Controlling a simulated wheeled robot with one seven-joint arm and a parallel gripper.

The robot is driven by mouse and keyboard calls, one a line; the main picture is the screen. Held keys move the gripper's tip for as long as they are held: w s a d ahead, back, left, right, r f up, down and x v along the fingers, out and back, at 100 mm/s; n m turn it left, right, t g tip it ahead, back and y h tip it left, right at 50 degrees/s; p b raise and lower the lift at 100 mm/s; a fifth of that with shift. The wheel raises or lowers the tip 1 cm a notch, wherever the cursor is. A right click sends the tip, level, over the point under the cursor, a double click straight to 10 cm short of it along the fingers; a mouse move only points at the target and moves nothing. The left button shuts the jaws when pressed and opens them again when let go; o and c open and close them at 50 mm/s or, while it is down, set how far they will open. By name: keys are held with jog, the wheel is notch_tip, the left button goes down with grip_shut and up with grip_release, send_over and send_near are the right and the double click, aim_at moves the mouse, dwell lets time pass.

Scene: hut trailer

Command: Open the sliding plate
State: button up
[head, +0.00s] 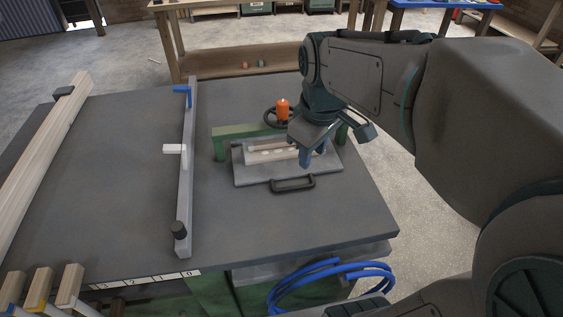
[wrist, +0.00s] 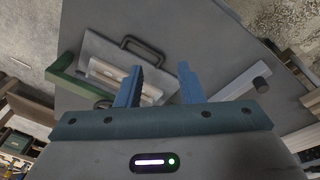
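The sliding plate (head: 245,178) is a flat grey sheet on the machine table, with a dark bar handle (head: 293,183) at its near edge. In the wrist view the plate (wrist: 106,50) and its handle (wrist: 143,47) lie beyond the fingers. Pale strips (head: 270,152) lie at the plate's far part, below a green bridge frame (head: 220,142). My gripper (head: 318,158) hangs over the right side of the plate, behind the handle and apart from it. In the wrist view its blue fingers (wrist: 161,85) are spread with nothing between them.
A grey fence rail (head: 187,165) with a blue lever crosses the table left of the plate. An orange knob (head: 282,108) stands behind the bridge. Blue hose (head: 335,275) hangs below the front edge. The tabletop before the handle is clear.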

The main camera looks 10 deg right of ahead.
aim_at(294, 187)
jog(key=w+f+n+g+b, duration=0.2)
jog(key=w+f+n+b, duration=0.85)
jog(key=w, duration=0.25)
jog(key=f+b, duration=0.1)
jog(key=f, duration=0.6)
jog(key=f+b, duration=0.1)
jog(key=f, duration=0.5)
jog(key=shift+s+f, duration=0.2)
jog(key=shift+f, duration=0.2)
jog(key=shift+c, duration=0.2)
grip_shut()
